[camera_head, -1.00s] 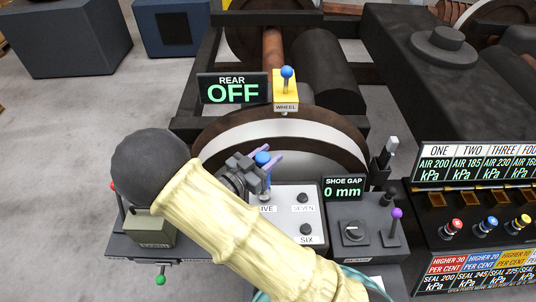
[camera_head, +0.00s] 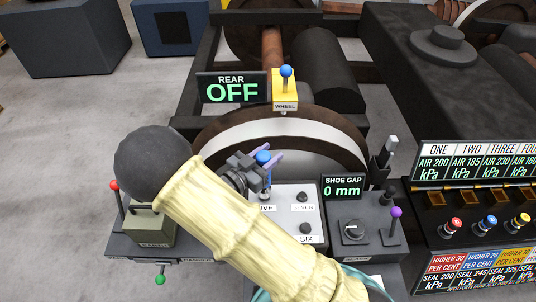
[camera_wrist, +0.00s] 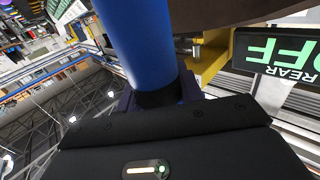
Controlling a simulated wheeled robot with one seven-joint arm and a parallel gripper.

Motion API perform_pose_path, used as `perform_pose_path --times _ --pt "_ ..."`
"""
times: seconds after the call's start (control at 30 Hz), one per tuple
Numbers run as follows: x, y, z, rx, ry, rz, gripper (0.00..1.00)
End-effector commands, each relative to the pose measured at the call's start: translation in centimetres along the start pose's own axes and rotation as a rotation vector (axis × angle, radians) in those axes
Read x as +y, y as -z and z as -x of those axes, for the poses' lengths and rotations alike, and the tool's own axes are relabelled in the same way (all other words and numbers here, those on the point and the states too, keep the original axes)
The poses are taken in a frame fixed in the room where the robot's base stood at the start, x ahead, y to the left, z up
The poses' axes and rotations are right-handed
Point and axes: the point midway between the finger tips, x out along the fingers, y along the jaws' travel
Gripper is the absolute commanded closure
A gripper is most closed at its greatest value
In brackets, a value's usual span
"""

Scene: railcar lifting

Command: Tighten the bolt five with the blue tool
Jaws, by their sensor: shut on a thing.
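The blue tool (camera_head: 263,158) stands roughly upright over the left part of the grey bolt panel (camera_head: 284,231). My gripper (camera_head: 270,165) is shut on it, with purple fingers on either side of its blue shaft. In the wrist view the tool (camera_wrist: 142,40) shows as a thick blue shaft rising between the fingers. The FIVE label (camera_head: 267,208) is partly covered just below the tool. Bolt five itself is hidden, so I cannot tell how the tool meets it. Bolt seven (camera_head: 302,196) and bolt six (camera_head: 306,228) show as dark heads to the right.
The SHOE GAP display (camera_head: 343,187) reads 0 mm, above a dark knob box (camera_head: 352,231) with a purple-topped lever (camera_head: 396,214). The REAR display (camera_head: 232,88) reads OFF beside the yellow WHEEL lever box (camera_head: 285,92). A red-topped lever (camera_head: 115,185) stands left of my arm.

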Motion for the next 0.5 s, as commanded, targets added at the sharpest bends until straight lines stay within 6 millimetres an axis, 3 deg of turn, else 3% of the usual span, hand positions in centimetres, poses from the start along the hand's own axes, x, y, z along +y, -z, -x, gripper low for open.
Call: perform_pose_path --times 0.5 --pt "0.01 -0.50 0.02 0.002 -0.001 -0.001 0.95"
